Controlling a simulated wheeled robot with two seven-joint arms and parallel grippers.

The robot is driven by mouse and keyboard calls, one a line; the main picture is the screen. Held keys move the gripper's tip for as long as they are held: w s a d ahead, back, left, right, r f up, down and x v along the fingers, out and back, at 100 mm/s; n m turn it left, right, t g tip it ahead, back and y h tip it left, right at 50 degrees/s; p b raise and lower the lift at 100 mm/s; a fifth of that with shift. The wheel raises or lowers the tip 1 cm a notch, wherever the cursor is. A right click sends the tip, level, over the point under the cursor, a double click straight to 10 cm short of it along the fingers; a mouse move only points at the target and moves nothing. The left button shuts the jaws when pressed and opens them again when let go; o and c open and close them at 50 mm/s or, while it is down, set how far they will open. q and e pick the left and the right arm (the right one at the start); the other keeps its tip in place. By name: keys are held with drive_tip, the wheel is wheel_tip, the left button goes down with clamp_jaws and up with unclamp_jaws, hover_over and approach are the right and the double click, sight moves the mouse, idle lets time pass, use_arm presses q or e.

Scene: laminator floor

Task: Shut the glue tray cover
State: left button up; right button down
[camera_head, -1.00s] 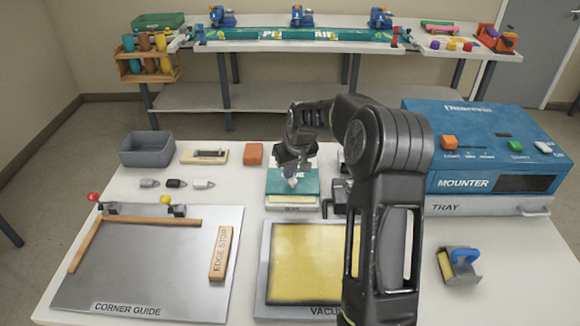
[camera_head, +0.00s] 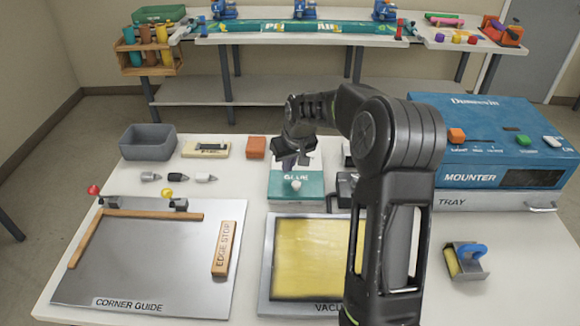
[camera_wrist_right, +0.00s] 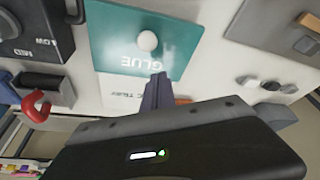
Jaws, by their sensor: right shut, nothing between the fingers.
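The glue tray has a teal cover (camera_head: 310,187) marked GLUE with a round white knob (camera_head: 295,184). The cover lies over the front of the tray, and no yellow glue shows there. The white rear part of the tray (camera_head: 314,160) is bare behind the cover. My right gripper (camera_head: 300,161) is shut and empty, just behind the knob. In the right wrist view, its fingertips (camera_wrist_right: 160,78) overlap the cover's edge (camera_wrist_right: 190,62) and appear apart from the knob (camera_wrist_right: 148,41); contact with the cover cannot be told. My left gripper is out of view.
The blue mounter (camera_head: 490,140) stands to the right of my right arm. The vacuum plate (camera_head: 268,270) lies in front of the tray. A red-orange block (camera_head: 256,148) and a grey bin (camera_head: 148,142) are to its left. A dark device (camera_head: 344,188) stands close at its right.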

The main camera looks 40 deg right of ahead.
sight(292, 187)
drive_tip(key=shift+w+d+r+b, duration=0.1)
drive_tip(key=shift+w+r+b, duration=0.35)
drive_tip(key=shift+r, duration=0.25)
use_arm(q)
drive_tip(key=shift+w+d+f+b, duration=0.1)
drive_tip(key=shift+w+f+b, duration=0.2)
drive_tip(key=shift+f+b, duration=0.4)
use_arm(e)
drive_tip(key=v, duration=0.9)
drive_tip(key=shift+s, duration=0.35)
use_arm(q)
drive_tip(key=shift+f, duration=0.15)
use_arm(e)
drive_tip(key=shift+f, duration=0.15)
